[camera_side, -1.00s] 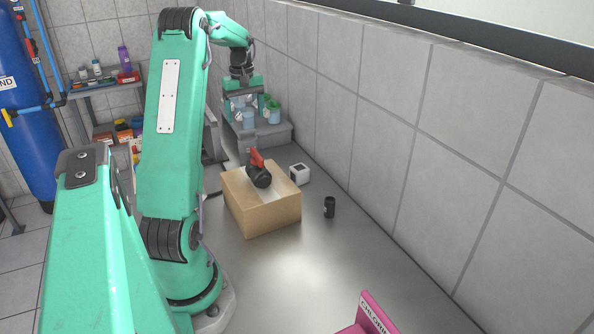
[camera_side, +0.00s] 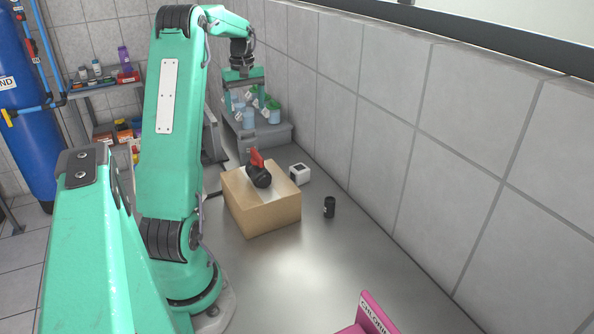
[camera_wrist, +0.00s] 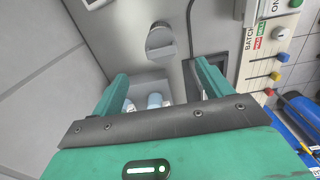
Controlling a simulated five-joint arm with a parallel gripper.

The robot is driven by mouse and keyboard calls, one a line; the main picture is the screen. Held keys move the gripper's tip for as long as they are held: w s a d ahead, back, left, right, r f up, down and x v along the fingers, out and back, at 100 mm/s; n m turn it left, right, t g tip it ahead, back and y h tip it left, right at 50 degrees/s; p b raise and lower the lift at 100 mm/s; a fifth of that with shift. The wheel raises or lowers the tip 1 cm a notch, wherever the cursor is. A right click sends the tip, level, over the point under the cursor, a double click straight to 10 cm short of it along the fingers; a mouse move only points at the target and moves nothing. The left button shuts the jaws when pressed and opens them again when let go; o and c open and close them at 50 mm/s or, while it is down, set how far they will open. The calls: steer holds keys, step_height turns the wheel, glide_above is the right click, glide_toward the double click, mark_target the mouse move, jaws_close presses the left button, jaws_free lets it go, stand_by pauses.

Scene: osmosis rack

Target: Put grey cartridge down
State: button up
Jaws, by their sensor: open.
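My gripper (camera_side: 242,91) is open above a group of small cylinders at the far end of the bench. In the wrist view its two green fingers (camera_wrist: 160,76) stand apart. Pale blue-grey cylinders (camera_wrist: 154,100) show low between the fingers, partly hidden by the gripper body. In the side view the group has blue-grey cylinders (camera_side: 248,119) and a green one (camera_side: 273,112), some with white labels. I cannot tell which one is the grey cartridge. The cylinders stand on or in a grey rack (camera_side: 276,134); their bases are hard to see.
A cardboard box (camera_side: 266,213) with a red-and-black item (camera_side: 258,170) on it stands nearer. A white block (camera_side: 299,174) and a small black cylinder (camera_side: 329,207) are beside it. A tiled wall (camera_side: 400,130) runs along the right.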

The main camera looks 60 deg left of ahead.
steer(key=w+d+r+m+t, duration=0.1)
steer(key=d+r+m, duration=0.15)
steer(key=d, duration=0.55)
steer(key=w+d+r+m+t+y, duration=0.1)
steer(key=w+d+r+m, duration=0.15)
steer(key=d, duration=0.55)
steer(key=w+d+r+m, duration=0.15)
steer(key=d+m, duration=0.25)
steer(key=d, duration=0.5)
steer(key=s+d+f+m+t, duration=0.1)
steer(key=s+d+m, duration=0.3)
steer(key=d, duration=0.5)
steer(key=s+d+f+m+t+h, duration=0.1)
steer(key=s+d+f+m+t, duration=0.1)
steer(key=s+d+m, duration=0.2)
steer(key=s+d, duration=0.2)
steer(key=d, duration=0.2)
steer(key=shift+s+d+m+t, duration=0.3)
steer(key=shift+d+m, duration=0.1)
